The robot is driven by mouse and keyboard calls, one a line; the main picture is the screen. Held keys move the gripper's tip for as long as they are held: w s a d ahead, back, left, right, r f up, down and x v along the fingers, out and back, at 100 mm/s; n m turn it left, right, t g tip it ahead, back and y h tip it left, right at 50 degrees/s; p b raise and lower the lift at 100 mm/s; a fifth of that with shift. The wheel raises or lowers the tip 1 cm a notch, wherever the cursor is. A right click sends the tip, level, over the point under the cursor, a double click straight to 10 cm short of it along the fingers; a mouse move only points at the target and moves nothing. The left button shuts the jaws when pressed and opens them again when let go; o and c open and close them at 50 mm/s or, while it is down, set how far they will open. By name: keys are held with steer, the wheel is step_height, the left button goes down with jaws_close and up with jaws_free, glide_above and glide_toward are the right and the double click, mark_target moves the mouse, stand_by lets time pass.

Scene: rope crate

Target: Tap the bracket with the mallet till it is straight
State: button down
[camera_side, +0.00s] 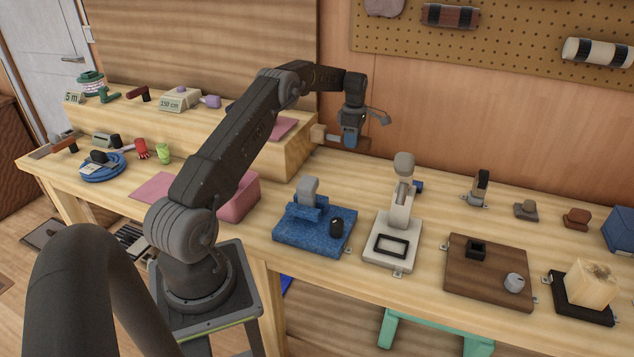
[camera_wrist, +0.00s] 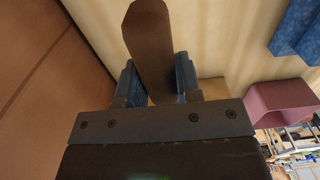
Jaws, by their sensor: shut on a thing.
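My gripper (camera_side: 352,140) is raised above the back of the bench, beside the end of the wooden shelf block. It is shut on a dark brown bar, which looks like the handle of the mallet (camera_wrist: 150,45), between its blue fingertips in the wrist view. A pale wooden block (camera_side: 318,132) shows just left of my gripper in the side view; it may be the mallet's head. A blue fixture (camera_side: 312,232) with a grey upright piece (camera_side: 309,188) stands on the bench, below my gripper. I cannot tell which piece is the bracket.
A white lever press (camera_side: 400,215) stands right of the blue fixture. Farther right are a brown board (camera_side: 488,272) and a wood block on a black base (camera_side: 585,290). A pink bin (camera_side: 240,200) is left of the blue fixture. The pegboard wall (camera_side: 500,50) rises behind.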

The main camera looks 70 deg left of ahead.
steer(key=s+d+r+m, duration=0.3)
steer(key=s+d+r, duration=0.2)
steer(key=d+r, duration=0.7)
steer(key=s+d+r+m, duration=0.2)
steer(key=s+d+m, duration=0.1)
steer(key=s+d, duration=1)
steer(key=shift+s+d+r, duration=0.2)
steer(key=shift+s+d, duration=0.1)
steer(key=shift+d, duration=0.65)
steer(key=shift+f, duration=2.45)
steer(key=shift+f, duration=0.1)
